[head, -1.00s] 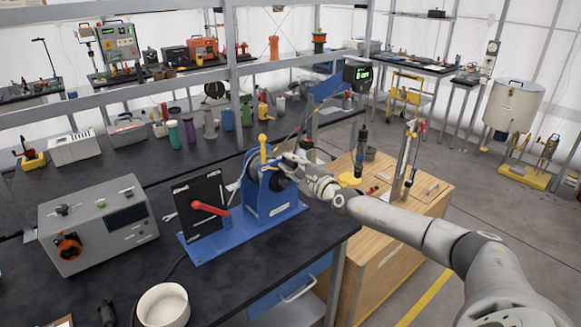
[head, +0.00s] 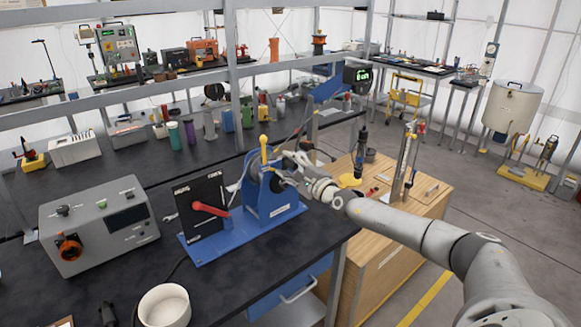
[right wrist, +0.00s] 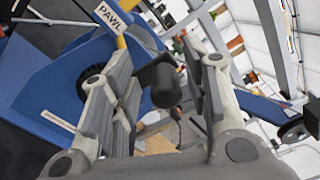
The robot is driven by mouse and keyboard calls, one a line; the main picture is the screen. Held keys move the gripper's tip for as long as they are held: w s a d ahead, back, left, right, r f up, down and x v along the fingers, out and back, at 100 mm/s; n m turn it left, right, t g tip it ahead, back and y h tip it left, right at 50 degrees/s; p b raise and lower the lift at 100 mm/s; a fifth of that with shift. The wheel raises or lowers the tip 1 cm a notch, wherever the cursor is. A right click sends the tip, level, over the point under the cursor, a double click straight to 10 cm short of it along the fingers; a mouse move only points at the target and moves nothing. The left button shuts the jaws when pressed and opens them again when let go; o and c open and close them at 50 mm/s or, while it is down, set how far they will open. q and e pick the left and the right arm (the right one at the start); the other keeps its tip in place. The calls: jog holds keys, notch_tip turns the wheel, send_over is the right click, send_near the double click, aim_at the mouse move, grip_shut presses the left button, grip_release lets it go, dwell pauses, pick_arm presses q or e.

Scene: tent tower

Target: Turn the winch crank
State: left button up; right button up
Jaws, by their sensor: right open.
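The winch stands on the bench as a blue frame (head: 262,205) with a dark drum. A yellow-knobbed lever (head: 263,150) rises from its top, and a PAWL label (right wrist: 110,17) shows in the right wrist view. My right gripper (head: 284,168) is at the winch's right side, open. In the right wrist view its two fingers (right wrist: 163,70) stand on either side of a black cylindrical crank grip (right wrist: 165,84), with gaps visible. In the head view my gripper largely hides the crank. My left gripper is not in view.
A black panel with a red lever (head: 210,208) stands on the winch base's left. A grey control box (head: 98,225) and a white bowl (head: 164,306) are on the bench. A wooden cabinet (head: 400,235) with tools on top stands to the right, under my right arm.

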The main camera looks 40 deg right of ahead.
jog(key=shift+d, duration=0.1)
jog(key=shift+s, duration=0.2)
jog(key=s, duration=1.1)
jog(key=shift+s, duration=0.3)
jog(key=shift+a, duration=0.2)
